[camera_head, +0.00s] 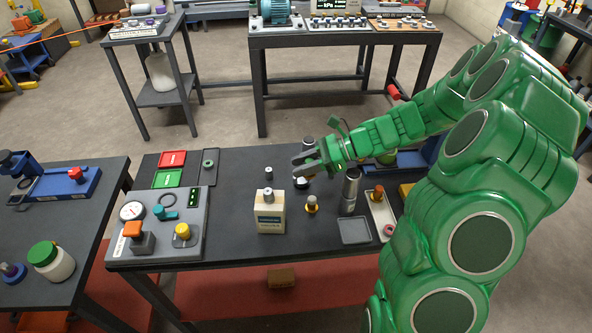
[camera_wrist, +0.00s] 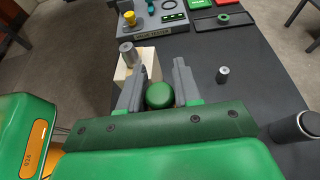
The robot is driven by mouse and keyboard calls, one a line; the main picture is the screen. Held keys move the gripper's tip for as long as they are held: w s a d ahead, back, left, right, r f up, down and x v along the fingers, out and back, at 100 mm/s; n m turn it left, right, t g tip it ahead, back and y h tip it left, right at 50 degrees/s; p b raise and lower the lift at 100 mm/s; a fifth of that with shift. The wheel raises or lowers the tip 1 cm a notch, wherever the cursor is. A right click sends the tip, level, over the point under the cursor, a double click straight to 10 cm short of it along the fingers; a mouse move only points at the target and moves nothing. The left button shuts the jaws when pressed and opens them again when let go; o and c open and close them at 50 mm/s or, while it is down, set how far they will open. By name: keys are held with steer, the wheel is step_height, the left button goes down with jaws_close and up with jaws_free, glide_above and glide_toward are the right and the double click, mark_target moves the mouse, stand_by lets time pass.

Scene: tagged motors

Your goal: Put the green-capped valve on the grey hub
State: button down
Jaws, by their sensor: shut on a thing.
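My gripper (camera_wrist: 159,88) is shut on the green-capped valve, whose round green cap (camera_wrist: 160,95) shows between the two grey fingers in the wrist view. The valve's body below the cap is hidden there. In the head view my gripper (camera_head: 304,166) is over the middle of the dark table, and the fingers mostly hide the valve. A grey cylinder, perhaps the grey hub (camera_head: 268,195), stands on a cream box (camera_head: 271,217); it also shows in the wrist view (camera_wrist: 128,55), left of the fingers. A smaller grey cylinder (camera_head: 269,172) stands on the table behind the box.
A test panel (camera_head: 193,240) with gauge and knobs is at the table's left. Red (camera_head: 172,159) and green (camera_head: 168,178) trays lie behind it. A yellow-and-orange part (camera_head: 312,204), a tall metal cylinder (camera_head: 350,190) and a grey tray (camera_head: 354,231) stand right of the box.

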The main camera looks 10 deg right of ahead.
steer(key=shift+w+a+f, duration=0.15)
steer(key=shift+w+f, duration=1.05)
steer(key=shift+w, duration=0.2)
steer(key=shift+w+a+f, duration=0.2)
steer(key=shift+w+f, duration=1)
steer(key=shift+w, duration=0.15)
steer(key=shift+w+a+f, duration=0.15)
steer(key=shift+w+f, duration=1.05)
steer(key=shift+w, duration=0.2)
steer(key=shift+w+f, duration=0.25)
steer(key=shift+f, duration=1.55)
steer(key=shift+f, duration=0.15)
steer(key=c, duration=0.8)
jaws_free()
